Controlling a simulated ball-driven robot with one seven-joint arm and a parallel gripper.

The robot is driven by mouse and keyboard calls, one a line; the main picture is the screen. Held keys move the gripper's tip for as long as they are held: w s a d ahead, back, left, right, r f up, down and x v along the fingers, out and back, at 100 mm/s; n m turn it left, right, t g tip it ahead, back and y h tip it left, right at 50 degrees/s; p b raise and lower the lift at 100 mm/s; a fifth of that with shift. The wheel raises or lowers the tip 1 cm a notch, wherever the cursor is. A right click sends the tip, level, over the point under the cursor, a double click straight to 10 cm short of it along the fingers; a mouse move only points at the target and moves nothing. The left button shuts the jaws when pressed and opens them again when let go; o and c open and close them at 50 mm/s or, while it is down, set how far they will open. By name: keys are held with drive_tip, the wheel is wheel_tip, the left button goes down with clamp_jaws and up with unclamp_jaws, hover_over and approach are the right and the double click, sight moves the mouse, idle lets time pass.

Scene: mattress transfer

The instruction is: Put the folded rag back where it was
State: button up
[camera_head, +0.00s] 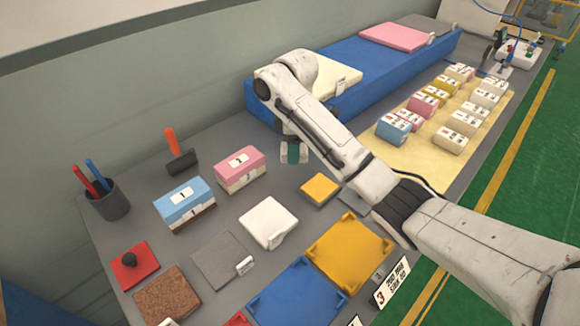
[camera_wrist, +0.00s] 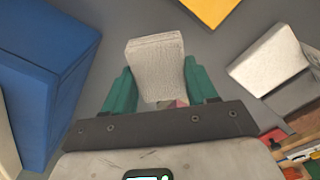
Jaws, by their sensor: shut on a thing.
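My gripper (camera_head: 293,153) hangs over the grey table, just in front of the long blue block. In the wrist view its teal fingers (camera_wrist: 163,88) are shut on a pale grey-white cloth-like piece (camera_wrist: 155,62), which looks like the folded rag. The piece sticks out beyond the fingertips, held above the table. In the head view only small pale edges of it show beside the finger. A white folded pad (camera_head: 267,222) lies on the table in front of the gripper, and a small yellow pad (camera_head: 320,189) lies to its right.
The blue block (camera_head: 375,72) carries a cream pad and a pink pad (camera_head: 394,37). Blue (camera_head: 184,203) and pink (camera_head: 240,168) boxes stand left, near a pen cup (camera_head: 110,201). A grey mat (camera_head: 222,260), yellow tray (camera_head: 349,250) and blue tray (camera_head: 297,292) lie in front.

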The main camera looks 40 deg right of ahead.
drive_tip(key=shift+w+d+f, duration=0.1)
drive_tip(key=shift+w+f, duration=0.65)
drive_tip(key=shift+f, duration=0.1)
drive_tip(key=shift+w+f, duration=0.15)
drive_tip(key=shift+f, duration=1.6)
drive_tip(key=shift+f, duration=0.1)
drive_tip(key=o, duration=1)
wheel_tip(320, 180, up, 12)
drive_tip(key=p, duration=0.4)
drive_tip(key=shift+d, duration=0.1)
